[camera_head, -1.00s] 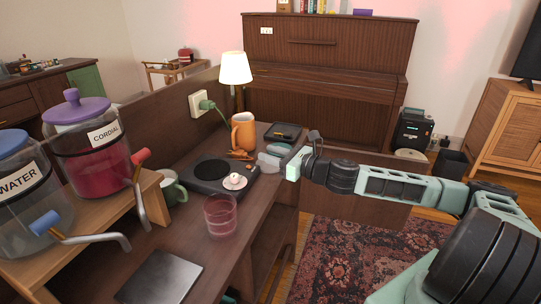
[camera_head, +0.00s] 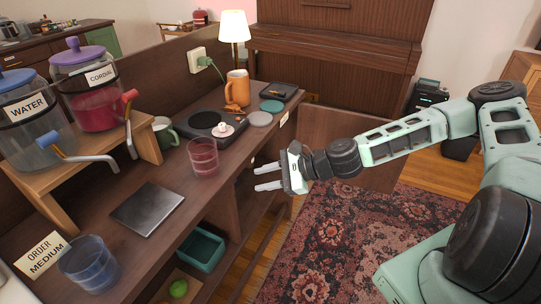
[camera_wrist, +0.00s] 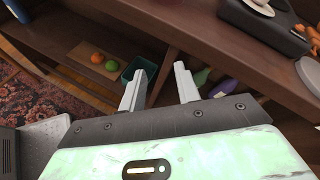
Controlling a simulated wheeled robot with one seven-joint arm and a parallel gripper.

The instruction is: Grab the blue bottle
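My gripper (camera_head: 257,177) is open and empty, with its two fingers pointing left toward the open front of the wooden counter. In the wrist view my gripper (camera_wrist: 160,70) has its fingers apart, with nothing between them. Beyond the right finger, on a lower shelf, a green object (camera_wrist: 201,77) and a purple-blue object (camera_wrist: 219,89) show in part. They look like bottles, but the gripper hides part of them, and I cannot tell whether either is the blue bottle. No clear blue bottle shows in the head view.
The counter (camera_head: 215,185) carries an orange mug (camera_head: 237,89), a pink glass (camera_head: 203,157) and a blue glass (camera_head: 88,264). Its edge lies left of my gripper. A teal bin (camera_head: 201,250) sits on the lower shelf. The rug (camera_head: 345,240) is clear.

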